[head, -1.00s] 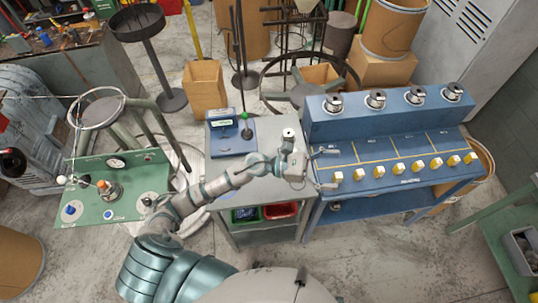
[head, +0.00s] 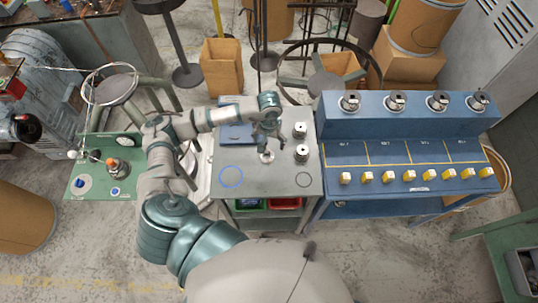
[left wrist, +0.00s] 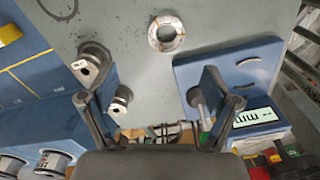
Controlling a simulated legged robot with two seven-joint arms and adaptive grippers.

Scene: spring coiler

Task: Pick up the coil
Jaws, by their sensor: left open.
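A small silvery ring-shaped coil (left wrist: 166,33) lies on the grey tabletop in the left wrist view, ahead of my fingers. In the head view, the coil (head: 266,157) shows just below my left gripper (head: 267,140). My left gripper (left wrist: 160,75) is open and empty, its two fingers spread apart with the tabletop between them. The coil is not between the fingertips in the wrist view. I cannot tell the gripper's exact height above the table. My right gripper is in neither view.
Two metal spools (head: 299,130) stand right of my gripper. A blue scale (head: 236,134) is on the left, partly behind my arm; its plate (left wrist: 240,75) is close to one finger. A blue bench (head: 405,160) with yellow-white knobs adjoins the table. The table's front is clear apart from ring outlines.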

